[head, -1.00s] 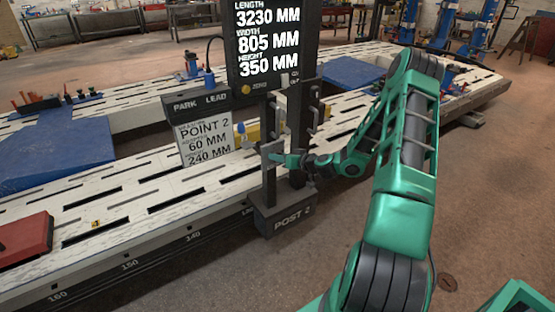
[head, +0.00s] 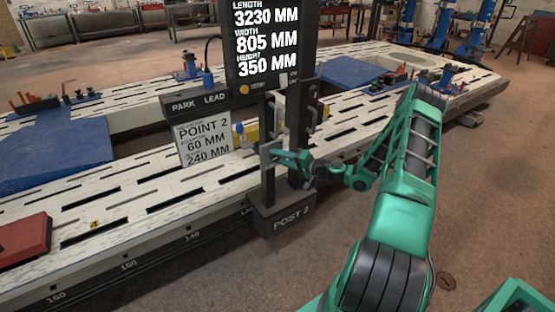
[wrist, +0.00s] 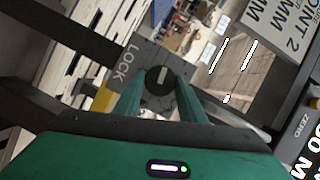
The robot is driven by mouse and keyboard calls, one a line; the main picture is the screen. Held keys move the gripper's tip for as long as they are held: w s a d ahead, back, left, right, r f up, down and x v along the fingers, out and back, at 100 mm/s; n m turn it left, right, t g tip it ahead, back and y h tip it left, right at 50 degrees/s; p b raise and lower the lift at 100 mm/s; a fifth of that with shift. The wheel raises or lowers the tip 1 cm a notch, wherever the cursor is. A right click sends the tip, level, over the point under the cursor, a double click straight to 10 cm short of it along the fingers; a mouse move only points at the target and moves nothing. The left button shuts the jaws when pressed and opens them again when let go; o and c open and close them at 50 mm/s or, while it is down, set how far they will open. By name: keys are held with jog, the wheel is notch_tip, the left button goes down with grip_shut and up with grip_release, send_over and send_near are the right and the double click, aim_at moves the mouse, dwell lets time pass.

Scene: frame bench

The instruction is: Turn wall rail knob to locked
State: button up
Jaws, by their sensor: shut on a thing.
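The wall rail knob (wrist: 158,80) is a round black knob with a pale pointer bar. It sits on a grey plate (wrist: 150,97) in the wrist view. The word LOCK is printed on the plate to the left of the knob, and the bar stands nearly upright in the picture, not toward the word. My gripper (wrist: 160,84) is shut on the knob, one green finger on each side. In the head view my gripper (head: 284,154) reaches the post (head: 268,190) from the right; the knob is too small to make out there.
The post stands on a dark base (head: 284,214) marked POST 2, beside the slotted white bench (head: 150,180). A dark display (head: 268,45) rises above it, and a PARK LEAD sign (head: 205,140) is to its left. Open floor (head: 480,200) lies to the right.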

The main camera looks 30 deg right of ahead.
jog(key=shift+s+d+f+m+t+y, duration=0.1)
jog(key=shift+d+f+m+t+y, duration=0.15)
jog(key=shift+m, duration=0.45)
jog(key=o, duration=1)
jog(key=shift+o, duration=0.2)
jog(key=shift+a, duration=0.1)
jog(key=f+v, duration=0.1)
jog(key=v, duration=0.9)
jog(key=shift+s+r, duration=0.3)
jog(key=shift+r, duration=0.15)
